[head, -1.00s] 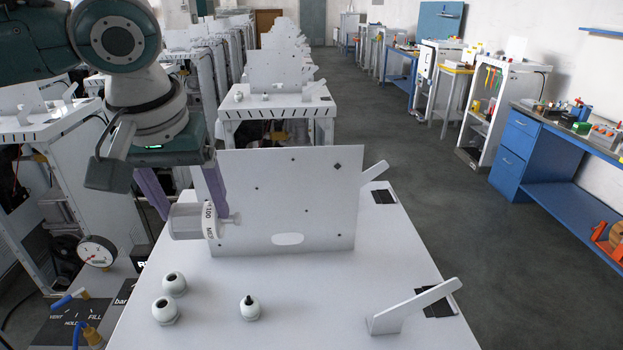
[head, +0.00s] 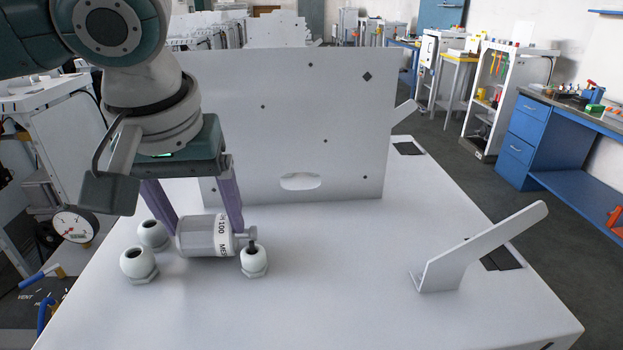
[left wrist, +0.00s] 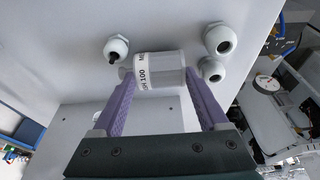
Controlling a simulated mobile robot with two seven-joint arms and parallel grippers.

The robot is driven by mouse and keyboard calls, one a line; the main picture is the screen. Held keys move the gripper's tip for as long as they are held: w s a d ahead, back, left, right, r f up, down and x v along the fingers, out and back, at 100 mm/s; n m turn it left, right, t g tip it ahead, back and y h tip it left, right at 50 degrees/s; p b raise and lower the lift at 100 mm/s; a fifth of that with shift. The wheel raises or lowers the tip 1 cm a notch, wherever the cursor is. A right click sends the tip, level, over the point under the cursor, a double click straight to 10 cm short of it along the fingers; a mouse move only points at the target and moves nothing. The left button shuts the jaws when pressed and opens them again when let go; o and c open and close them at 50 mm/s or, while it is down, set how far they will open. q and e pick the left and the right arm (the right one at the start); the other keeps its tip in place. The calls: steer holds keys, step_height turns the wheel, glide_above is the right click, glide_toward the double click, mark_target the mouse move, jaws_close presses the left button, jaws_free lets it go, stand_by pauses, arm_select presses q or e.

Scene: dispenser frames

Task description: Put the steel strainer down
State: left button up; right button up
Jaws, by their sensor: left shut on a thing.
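The steel strainer (head: 196,238) is a grey cylinder with a white "MESH 100" label band and a short stem at its right end. It lies on its side, low over the white table, among white round fittings. I cannot tell whether it touches the table. My left gripper (head: 200,222) points down and is shut on it, with purple fingers at either end region of the body. In the left wrist view the strainer (left wrist: 165,70) sits between the fingertips (left wrist: 160,80). My right gripper is not in view.
White round fittings stand close by: two at the left (head: 153,234) (head: 138,264) and one at the stem end (head: 254,260). An upright white panel (head: 300,120) stands behind. A slanted white bracket (head: 480,250) stands at right. The table's middle front (head: 330,280) is clear.

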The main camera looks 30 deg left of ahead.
arm_select(q)
steer(key=shift+f, duration=0.1)
steer(key=o, duration=1.3)
